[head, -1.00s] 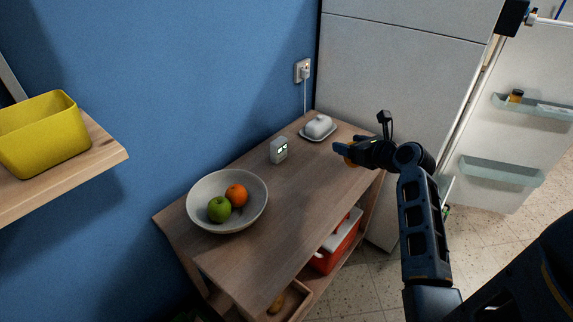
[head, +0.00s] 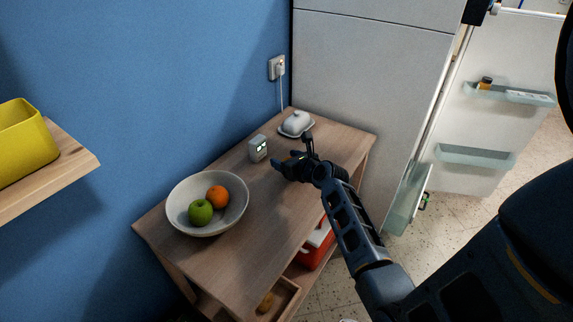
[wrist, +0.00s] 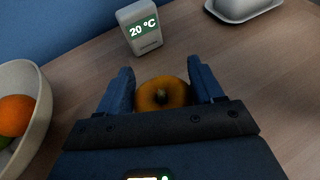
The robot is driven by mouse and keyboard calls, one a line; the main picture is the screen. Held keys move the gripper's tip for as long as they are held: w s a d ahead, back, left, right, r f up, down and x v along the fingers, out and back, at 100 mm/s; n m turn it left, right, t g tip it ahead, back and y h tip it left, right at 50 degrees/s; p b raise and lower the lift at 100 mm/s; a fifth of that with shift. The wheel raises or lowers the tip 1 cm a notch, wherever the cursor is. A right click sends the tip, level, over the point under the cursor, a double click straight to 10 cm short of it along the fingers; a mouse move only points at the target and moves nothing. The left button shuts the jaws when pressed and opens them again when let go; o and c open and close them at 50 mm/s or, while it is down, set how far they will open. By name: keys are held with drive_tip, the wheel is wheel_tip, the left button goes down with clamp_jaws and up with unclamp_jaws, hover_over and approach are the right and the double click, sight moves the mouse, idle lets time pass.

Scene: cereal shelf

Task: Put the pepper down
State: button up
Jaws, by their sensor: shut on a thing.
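My gripper (wrist: 160,90) is shut on an orange-yellow pepper (wrist: 163,95), which shows between its two fingers in the wrist view. In the head view my gripper (head: 288,166) is over the wooden table (head: 258,205), and the pepper is hidden there by the gripper. I cannot tell for sure whether the pepper touches the tabletop or is a little above it.
A grey thermometer display (head: 258,148) stands just beyond my gripper. A white butter dish (head: 296,124) sits at the back right. A bowl (head: 180,222) with an orange (head: 217,196) and a green apple (head: 199,212) is to the left. Bare wood lies between.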

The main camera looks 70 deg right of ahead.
drive_tip(key=shift+f, duration=0.7)
drive_tip(key=shift+f, duration=0.15)
drive_tip(key=o, duration=1)
